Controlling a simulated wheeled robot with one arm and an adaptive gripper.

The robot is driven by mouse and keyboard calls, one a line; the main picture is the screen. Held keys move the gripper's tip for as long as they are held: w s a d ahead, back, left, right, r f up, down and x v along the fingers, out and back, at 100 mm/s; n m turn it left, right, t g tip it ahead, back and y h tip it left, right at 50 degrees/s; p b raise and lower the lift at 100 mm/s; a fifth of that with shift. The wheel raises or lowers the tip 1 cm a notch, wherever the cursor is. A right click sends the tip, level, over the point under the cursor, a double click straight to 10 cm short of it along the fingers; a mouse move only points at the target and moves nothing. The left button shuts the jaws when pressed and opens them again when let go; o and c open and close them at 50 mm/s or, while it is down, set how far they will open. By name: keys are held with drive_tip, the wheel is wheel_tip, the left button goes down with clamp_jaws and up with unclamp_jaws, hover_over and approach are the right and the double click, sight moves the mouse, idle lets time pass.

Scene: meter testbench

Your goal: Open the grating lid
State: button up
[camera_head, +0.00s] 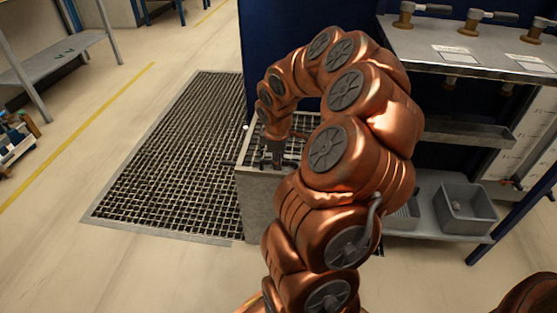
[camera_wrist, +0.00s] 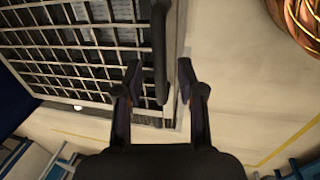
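The grating lid (camera_wrist: 85,45) is a metal grid lying over a grey box (camera_head: 252,205); in the head view only part of the grid (camera_head: 293,150) shows beside my arm. A dark bar-shaped handle (camera_wrist: 160,45) runs along the lid's edge in the wrist view. My gripper (camera_wrist: 159,68) is open, with one finger on each side of the handle's end. I see gaps between the handle and both fingers. In the head view my gripper (camera_head: 275,158) is over the box, and my arm hides much of the lid.
A large floor grating (camera_head: 165,150) lies left of the box. A bench (camera_head: 470,50) with valves is at the right, with a grey bin (camera_head: 463,208) on its lower shelf. A dark blue panel (camera_head: 290,30) stands behind the box. Open floor (camera_head: 90,270) is at the front left.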

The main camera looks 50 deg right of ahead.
clamp_jaws()
idle(0.3)
idle(0.4)
